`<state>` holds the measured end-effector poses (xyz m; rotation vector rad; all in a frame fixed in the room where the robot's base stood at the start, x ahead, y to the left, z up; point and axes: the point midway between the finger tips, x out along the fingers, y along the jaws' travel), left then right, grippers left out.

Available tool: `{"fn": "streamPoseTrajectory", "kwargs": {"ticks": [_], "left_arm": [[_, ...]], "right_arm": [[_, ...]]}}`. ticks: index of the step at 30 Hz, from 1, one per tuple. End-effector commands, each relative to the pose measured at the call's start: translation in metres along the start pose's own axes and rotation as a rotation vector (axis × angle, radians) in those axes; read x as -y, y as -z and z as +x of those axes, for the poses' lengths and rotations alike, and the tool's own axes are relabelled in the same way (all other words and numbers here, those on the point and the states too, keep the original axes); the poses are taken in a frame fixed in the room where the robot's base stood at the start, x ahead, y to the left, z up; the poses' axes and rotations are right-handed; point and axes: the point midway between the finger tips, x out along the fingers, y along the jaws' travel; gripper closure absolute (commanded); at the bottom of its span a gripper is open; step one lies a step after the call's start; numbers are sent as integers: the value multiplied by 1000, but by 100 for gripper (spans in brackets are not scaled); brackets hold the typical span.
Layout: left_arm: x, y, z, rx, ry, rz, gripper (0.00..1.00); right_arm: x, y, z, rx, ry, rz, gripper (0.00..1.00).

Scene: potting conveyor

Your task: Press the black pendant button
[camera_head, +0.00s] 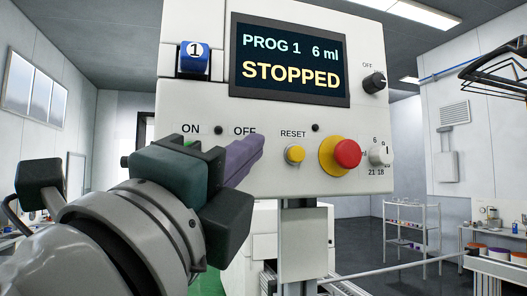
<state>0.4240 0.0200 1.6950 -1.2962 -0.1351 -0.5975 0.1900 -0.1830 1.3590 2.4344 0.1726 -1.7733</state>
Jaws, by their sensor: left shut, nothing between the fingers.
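The pendant (350,178) is a white control box facing me, with a dark display (291,60) reading "PROG 1 6 ml STOPPED". My left gripper (257,147) has purple fingers, shut and empty, in front of the panel just below the "OFF" label. The fingers hide the spot under that label, so I see no black push button there, and I cannot tell whether they touch the panel. A bit of green (190,143) shows under "ON", behind the gripper. My right gripper is not in view.
To the right of the fingers are a yellow reset button (295,153), a red stop button (346,153) on a yellow base and a white dial (379,154). A black knob (374,82) sits upper right. A blue selector (194,57) marked 1 sits upper left.

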Motion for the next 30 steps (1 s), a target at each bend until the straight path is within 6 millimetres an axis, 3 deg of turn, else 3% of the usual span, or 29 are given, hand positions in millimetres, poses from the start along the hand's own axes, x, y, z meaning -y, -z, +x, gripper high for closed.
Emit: {"fn": "streamPoseTrajectory", "kwargs": {"ticks": [30], "left_arm": [[-5,-4,6,0,0,0,100]], "right_arm": [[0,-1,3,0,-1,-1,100]]}}
